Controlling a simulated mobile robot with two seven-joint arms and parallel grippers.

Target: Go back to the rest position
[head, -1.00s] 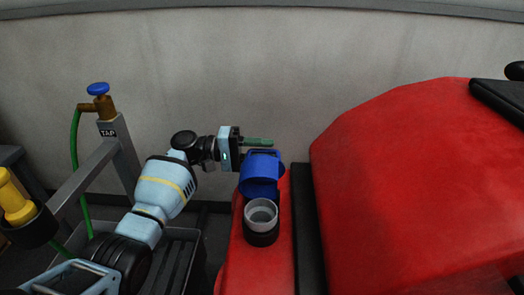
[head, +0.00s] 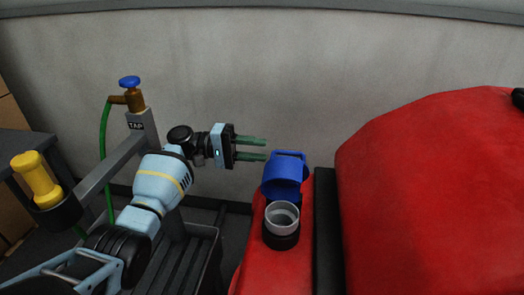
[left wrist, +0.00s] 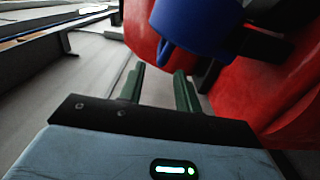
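My left gripper (head: 265,149) is in the middle of the head view, its two green fingers apart with nothing between them. It is just left of and above the blue cap (head: 284,178), apart from it in the picture. The cap stands tilted open behind the grey filler neck (head: 282,217) on the red machine (head: 410,200). In the left wrist view the open fingers (left wrist: 158,85) show with the blue cap (left wrist: 195,25) beyond them. My right gripper is not in view.
A tap with a blue handle (head: 130,82) and a green hose (head: 103,150) stands at the left on a grey frame. A yellow object (head: 36,178) sits in a black holder. A grey wall (head: 290,70) runs behind. Free space lies between gripper and wall.

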